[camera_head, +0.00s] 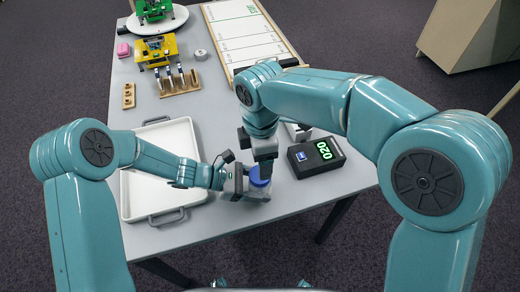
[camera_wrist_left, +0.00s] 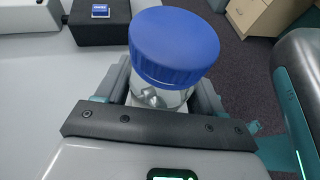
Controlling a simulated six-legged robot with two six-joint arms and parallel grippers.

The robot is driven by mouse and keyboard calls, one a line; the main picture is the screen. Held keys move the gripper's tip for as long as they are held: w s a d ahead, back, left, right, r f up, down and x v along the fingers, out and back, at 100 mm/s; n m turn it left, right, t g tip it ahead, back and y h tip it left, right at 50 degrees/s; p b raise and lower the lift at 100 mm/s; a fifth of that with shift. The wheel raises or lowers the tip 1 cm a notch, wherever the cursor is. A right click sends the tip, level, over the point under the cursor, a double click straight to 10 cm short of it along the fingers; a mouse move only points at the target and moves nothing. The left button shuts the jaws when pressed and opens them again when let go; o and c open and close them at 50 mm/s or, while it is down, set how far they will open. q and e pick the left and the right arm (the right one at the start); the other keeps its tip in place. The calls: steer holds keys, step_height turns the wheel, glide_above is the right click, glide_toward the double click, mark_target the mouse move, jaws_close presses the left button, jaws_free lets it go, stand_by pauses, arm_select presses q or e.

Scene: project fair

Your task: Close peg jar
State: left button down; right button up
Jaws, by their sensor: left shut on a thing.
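The peg jar (camera_wrist_left: 152,98) is clear, with greyish pieces inside. Its blue lid (camera_wrist_left: 174,46) sits over the mouth in the left wrist view; I cannot tell whether it is screwed tight. In the head view the blue lid (camera_head: 258,177) shows near the table's front edge, partly hidden by my arms. My left gripper (camera_head: 247,187) is shut on the jar's body, one finger on each side. My right gripper (camera_head: 264,152) points down just above and behind the lid in the head view. Its fingertips are mostly hidden, and no finger shows on the lid in the left wrist view.
An empty white tray (camera_head: 137,207) lies to the left. A wooden peg rack (camera_head: 179,84), a yellow model (camera_head: 156,50) and a white chart board (camera_head: 245,38) stand farther back.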

mark_target(260, 187)
steer(key=n, duration=0.5)
steer(key=shift+r, duration=0.2)
steer(key=n, duration=0.3)
steer(key=shift+r+n, duration=0.2)
steer(key=shift+n, duration=0.2)
steer(key=shift+r+n, duration=0.1)
steer(key=shift+n, duration=0.4)
steer(key=shift+w+a+r, duration=0.1)
steer(key=shift+a+r, duration=0.05)
steer(key=shift+r, duration=0.25)
steer(key=shift+f, duration=4.05)
